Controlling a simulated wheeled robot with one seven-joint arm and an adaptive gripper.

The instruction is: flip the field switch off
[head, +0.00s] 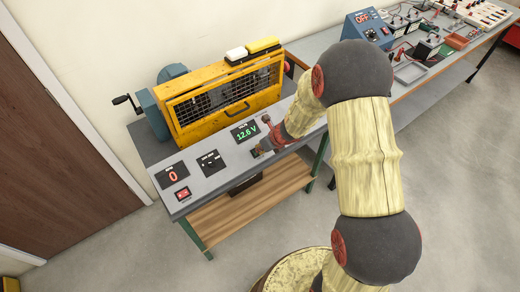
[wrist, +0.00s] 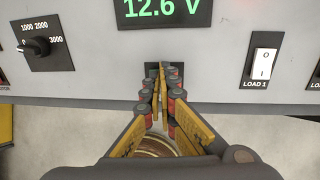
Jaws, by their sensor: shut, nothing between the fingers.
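The sloped grey control panel (head: 228,176) carries switches and displays. In the wrist view, my gripper (wrist: 161,80) is shut and empty, with its tips at the panel just below the 12.6 V display (wrist: 165,10). A dark fitting (wrist: 153,68) shows behind the tips; they hide most of it, so I cannot tell whether it is the field switch or how it is set. In the head view, my gripper (head: 261,149) is over the panel's right part. A red switch (head: 183,194) is at the panel's lower left; its label is too small to read.
A white LOAD 1 rocker (wrist: 263,62) is right of my gripper, and a black rotary knob (wrist: 38,46) is to the left. The yellow caged machine (head: 222,101) stands behind the panel. A second bench (head: 420,85) with a blue unit (head: 368,27) is at the right.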

